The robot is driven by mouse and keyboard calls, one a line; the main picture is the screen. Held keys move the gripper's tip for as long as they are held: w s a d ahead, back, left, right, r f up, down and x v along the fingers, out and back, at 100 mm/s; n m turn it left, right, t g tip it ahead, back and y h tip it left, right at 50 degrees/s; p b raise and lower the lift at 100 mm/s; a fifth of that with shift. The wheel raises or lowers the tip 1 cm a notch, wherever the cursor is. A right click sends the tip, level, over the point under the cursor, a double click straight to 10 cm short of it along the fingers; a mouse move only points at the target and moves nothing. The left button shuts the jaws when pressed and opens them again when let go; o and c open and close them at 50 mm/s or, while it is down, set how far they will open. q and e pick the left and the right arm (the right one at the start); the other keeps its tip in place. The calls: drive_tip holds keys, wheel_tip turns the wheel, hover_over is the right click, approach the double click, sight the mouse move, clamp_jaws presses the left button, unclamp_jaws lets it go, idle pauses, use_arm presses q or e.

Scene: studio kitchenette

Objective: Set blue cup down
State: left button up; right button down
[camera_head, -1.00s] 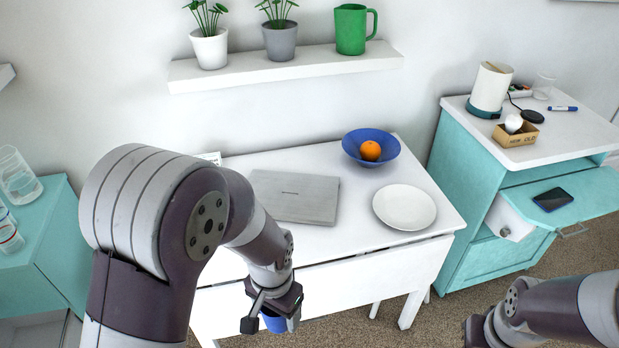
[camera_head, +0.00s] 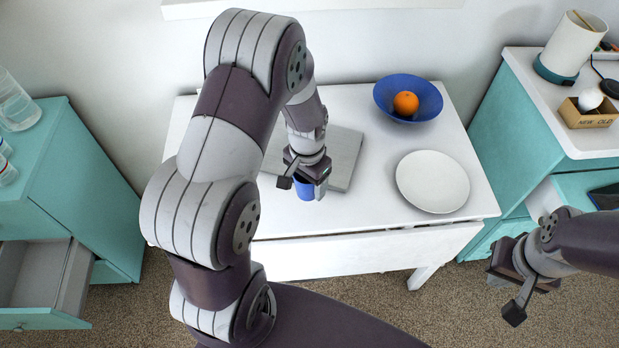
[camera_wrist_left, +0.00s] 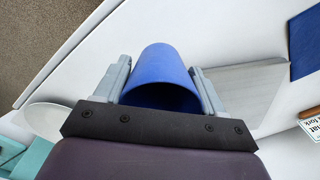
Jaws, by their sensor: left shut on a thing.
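The blue cup (camera_head: 304,190) is held in my left gripper (camera_head: 307,184), over the white table (camera_head: 385,140) near its front edge, just in front of the laptop. In the left wrist view the cup (camera_wrist_left: 163,75) sits between the two grey fingers of my left gripper (camera_wrist_left: 160,85), its opening towards the camera. My left gripper hides much of the cup in the head view. I cannot tell whether its base touches the table. My right gripper (camera_head: 503,268) is at the lower right, away from the table; its jaw gap is not clear.
A grey laptop (camera_head: 345,158) lies behind the cup. A white plate (camera_head: 433,182) and a blue bowl (camera_head: 428,110) holding an orange (camera_head: 405,103) are on the right. The left wrist view shows a flat blue item (camera_wrist_left: 306,42). An open drawer (camera_head: 45,283) is at left.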

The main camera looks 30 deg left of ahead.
use_arm(q)
drive_tip(key=shift+w+a+f, duration=0.25)
drive_tip(key=shift+w+f, duration=0.15)
drive_tip(key=shift+w, duration=0.2)
drive_tip(key=shift+w+a+f, duration=0.25)
drive_tip(key=shift+w+f, duration=0.15)
drive_tip(key=shift+w, duration=0.15)
drive_tip(key=f, duration=0.3)
drive_tip(key=shift+s+f, duration=0.25)
drive_tip(key=shift+s, duration=0.05)
drive_tip(key=shift+w+f, duration=0.15)
drive_tip(key=shift+w, duration=0.05)
drive_tip(key=shift+s+f, duration=0.1)
drive_tip(key=shift+f, duration=0.05)
drive_tip(key=o, duration=1)
wheel_tip(320, 180, up, 12)
drive_tip(key=s+d+r, duration=0.1)
drive_tip(key=s, duration=0.2)
drive_tip(key=s+d+r+n+t, duration=0.1)
drive_tip(key=s+d+r, duration=0.1)
drive_tip(key=s, duration=0.2)
drive_tip(key=s+d+r+n, duration=0.1)
drive_tip(key=s+d, duration=0.1)
drive_tip(key=s, duration=0.1)
drive_tip(key=shift+s+d+r, duration=0.2)
drive_tip(key=shift+s+r, duration=0.05)
drive_tip(key=shift+r, duration=0.1)
